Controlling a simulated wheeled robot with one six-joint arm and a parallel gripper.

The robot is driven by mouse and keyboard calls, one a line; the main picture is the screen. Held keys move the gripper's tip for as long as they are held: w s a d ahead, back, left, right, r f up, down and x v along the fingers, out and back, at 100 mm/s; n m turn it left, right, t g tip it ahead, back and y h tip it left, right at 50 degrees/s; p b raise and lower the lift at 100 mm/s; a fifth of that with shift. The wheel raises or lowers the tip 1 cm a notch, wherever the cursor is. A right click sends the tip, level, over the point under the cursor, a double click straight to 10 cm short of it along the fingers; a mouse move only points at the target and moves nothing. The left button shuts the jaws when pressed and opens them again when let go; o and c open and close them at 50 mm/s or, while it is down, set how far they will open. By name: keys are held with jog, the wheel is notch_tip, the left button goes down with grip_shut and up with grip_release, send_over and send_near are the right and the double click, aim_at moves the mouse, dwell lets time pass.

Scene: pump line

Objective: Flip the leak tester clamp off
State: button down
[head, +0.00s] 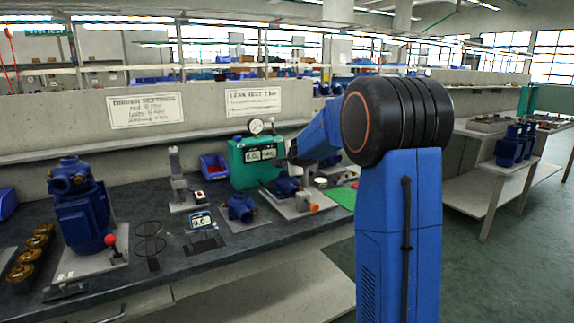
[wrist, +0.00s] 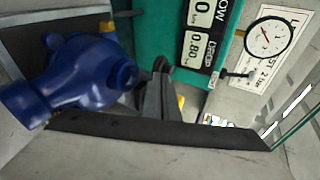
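The leak tester is a green box (head: 243,165) with two digital readouts and a round dial gauge (head: 256,126) on top. In the wrist view its green face (wrist: 157,25) and gauge (wrist: 268,38) show close up. A blue pump (head: 287,187) sits in front of the box, and a blue pump (wrist: 85,78) fills the left of the wrist view. A grey block with an orange end (head: 315,207) stands beside the pump. I cannot clearly make out the clamp lever. My gripper (head: 284,157) is at the tester's right side; its fingers (wrist: 160,68) are dark and indistinct.
A large blue pump (head: 80,210) and a red-knobbed lever (head: 110,240) are at far left. A green mat (head: 340,197) lies right.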

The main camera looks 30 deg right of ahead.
jog(key=shift+w+a+m+h, duration=0.15)
jog(key=shift+w+m+h, duration=0.2)
jog(key=shift+m+h, duration=0.15)
jog(key=w+m+g+h, duration=0.1)
jog(key=m+h, duration=0.1)
jog(key=w+d+m+g+h, duration=0.1)
jog(key=w+m+h, duration=0.1)
jog(key=shift+d+r+m+h, duration=0.1)
jog(key=shift+r+m+h, duration=0.05)
jog(key=shift+m+h, duration=0.25)
jog(key=shift+w+d+m+g+h, duration=0.4)
jog(key=shift+w+m+g, duration=0.1)
jog(key=shift+g, duration=0.1)
jog(key=shift+w+d, duration=0.45)
jog(key=shift+w, duration=0.1)
jog(key=shift+d, duration=0.15)
